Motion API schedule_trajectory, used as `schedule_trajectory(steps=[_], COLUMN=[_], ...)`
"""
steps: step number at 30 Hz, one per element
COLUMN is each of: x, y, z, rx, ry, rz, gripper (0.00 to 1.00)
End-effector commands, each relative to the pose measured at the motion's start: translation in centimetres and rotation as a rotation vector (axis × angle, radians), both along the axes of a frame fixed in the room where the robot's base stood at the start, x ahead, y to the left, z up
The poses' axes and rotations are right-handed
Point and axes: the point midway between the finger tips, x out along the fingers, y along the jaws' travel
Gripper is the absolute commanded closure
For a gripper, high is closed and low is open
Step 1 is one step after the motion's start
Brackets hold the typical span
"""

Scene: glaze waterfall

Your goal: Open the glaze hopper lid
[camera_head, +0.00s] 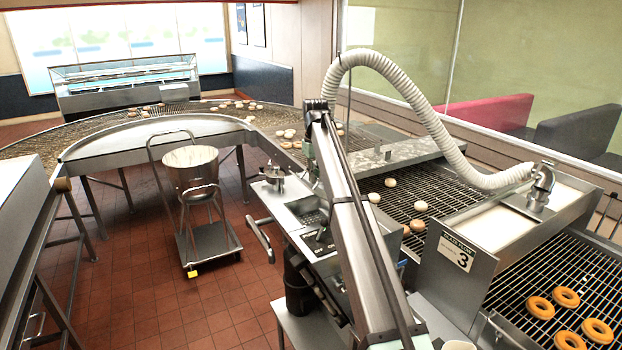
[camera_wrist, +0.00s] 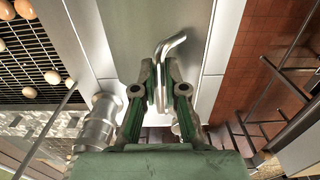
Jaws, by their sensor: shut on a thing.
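In the wrist view, my gripper (camera_wrist: 161,78) has its two green fingers closed around a bent, shiny metal handle (camera_wrist: 174,46). The handle's bent end sticks out beyond the fingertips. Behind it is a flat grey-green panel (camera_wrist: 128,28), which looks like the lid; I cannot tell whether it is raised. A steel machine housing (camera_head: 302,203) shows beside my arm there. The inside of the hopper cannot be made out.
A mesh conveyor (camera_head: 395,205) carrying several doughnuts runs behind my arm. A ribbed white hose (camera_head: 430,110) arches over it to a metal fitting (camera_head: 541,186). A steel bucket (camera_head: 190,167) sits on a cart over open red tile floor.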

Motion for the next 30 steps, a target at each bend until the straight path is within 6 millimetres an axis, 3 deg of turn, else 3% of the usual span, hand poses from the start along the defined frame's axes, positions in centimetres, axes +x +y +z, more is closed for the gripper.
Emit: schedule_trajectory(steps=[30], x=[2.2], y=[-3.4], z=[2.4], rx=[0.001], ry=[-0.001], rz=[-0.001], gripper=[1.0])
